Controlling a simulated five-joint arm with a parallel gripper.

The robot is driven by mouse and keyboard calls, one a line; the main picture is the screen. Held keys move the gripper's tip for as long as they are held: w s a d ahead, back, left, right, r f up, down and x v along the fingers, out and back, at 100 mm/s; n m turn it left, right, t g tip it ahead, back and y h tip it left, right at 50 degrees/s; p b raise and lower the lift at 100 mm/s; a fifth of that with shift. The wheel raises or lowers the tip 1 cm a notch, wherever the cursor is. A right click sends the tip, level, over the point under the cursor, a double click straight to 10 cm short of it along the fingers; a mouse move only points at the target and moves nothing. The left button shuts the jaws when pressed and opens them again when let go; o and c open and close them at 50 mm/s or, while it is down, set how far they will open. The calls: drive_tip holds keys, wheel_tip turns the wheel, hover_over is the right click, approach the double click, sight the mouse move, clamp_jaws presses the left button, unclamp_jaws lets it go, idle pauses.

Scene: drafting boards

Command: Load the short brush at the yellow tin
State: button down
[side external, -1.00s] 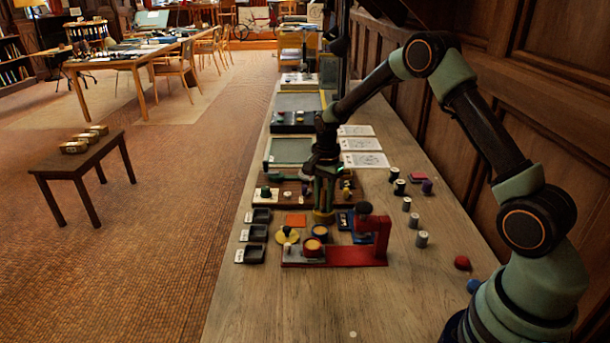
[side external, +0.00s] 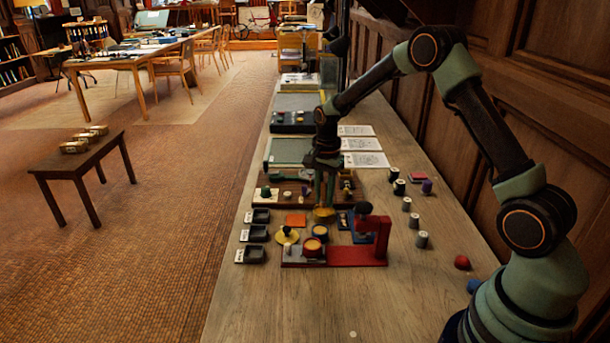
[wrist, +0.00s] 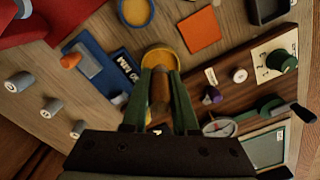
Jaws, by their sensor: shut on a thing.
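My gripper (wrist: 160,76) is shut on a short brown brush (wrist: 159,92), which stands between its green fingers in the wrist view. A round yellow tin (wrist: 160,53) lies just beyond the fingertips there, and its far rim shows. In the side view my gripper (side external: 325,194) points down over this yellow tin (side external: 323,216). The brush's lower end is hidden, so I cannot tell whether it touches the tin's inside.
A second yellowish tin (wrist: 135,11) and an orange square (wrist: 200,31) are close by. A red stand (side external: 372,246) and a blue holder (wrist: 92,62) are near the tins. Grey cylinders (side external: 422,239) line the right side.

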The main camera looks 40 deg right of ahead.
sight(325, 182)
drive_tip(key=shift+r, duration=2.5)
